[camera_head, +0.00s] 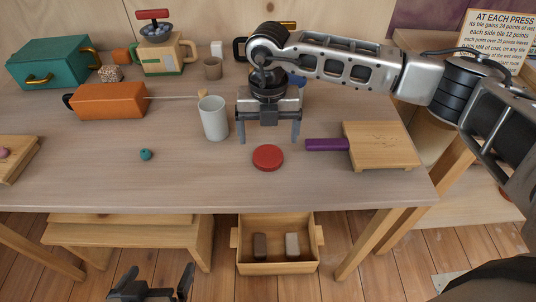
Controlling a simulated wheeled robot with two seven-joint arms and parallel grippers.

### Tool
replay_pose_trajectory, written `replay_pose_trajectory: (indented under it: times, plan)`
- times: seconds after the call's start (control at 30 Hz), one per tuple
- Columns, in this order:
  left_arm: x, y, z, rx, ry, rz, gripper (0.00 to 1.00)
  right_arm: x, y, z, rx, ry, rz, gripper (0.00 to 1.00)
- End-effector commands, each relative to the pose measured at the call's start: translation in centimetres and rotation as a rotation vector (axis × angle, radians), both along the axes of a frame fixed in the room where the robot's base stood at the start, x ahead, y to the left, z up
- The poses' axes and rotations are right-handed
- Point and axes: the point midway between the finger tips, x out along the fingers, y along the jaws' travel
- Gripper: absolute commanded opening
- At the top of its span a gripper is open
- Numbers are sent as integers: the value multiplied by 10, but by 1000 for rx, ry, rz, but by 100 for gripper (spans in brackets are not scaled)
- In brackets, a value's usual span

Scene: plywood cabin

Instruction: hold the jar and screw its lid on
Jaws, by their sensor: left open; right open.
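The jar appears to be the pale grey-white cylinder (215,122), standing upright on the table left of my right gripper. A round red lid (267,158) lies flat on the table, apart from the jar, to its lower right. My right gripper (269,141) points down with its two fingers spread, just behind and above the lid. Nothing is between its fingers, and its left finger is close to the jar's right side. My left gripper (158,276) is open and empty at the bottom left, in front of the table's front edge and apart from the jar.
A purple-handled wooden board (382,146) lies right of the lid. A small teal ball (146,154) lies left of the jar. A wooden crate (276,268) is below the table edge.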

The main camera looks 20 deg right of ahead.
Motion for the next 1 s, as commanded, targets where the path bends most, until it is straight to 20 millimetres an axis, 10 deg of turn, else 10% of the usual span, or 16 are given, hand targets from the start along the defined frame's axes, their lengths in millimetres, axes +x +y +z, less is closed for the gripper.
replay_pose_trajectory:
  times: [0.5, 0.87, 1.0]
  plan:
    - [-1, 2, 1, 15, 10, -3, 98, -5, 3, -50, 1, 1, 1, 88]
    - [-1, 2, 2, 15, 7, -4, 98, -5, 3, -51, 2, -1, 1, 88]
    - [0, 2, 3, 15, 5, -4, 98, -5, 3, -51, 2, -1, 1, 52]
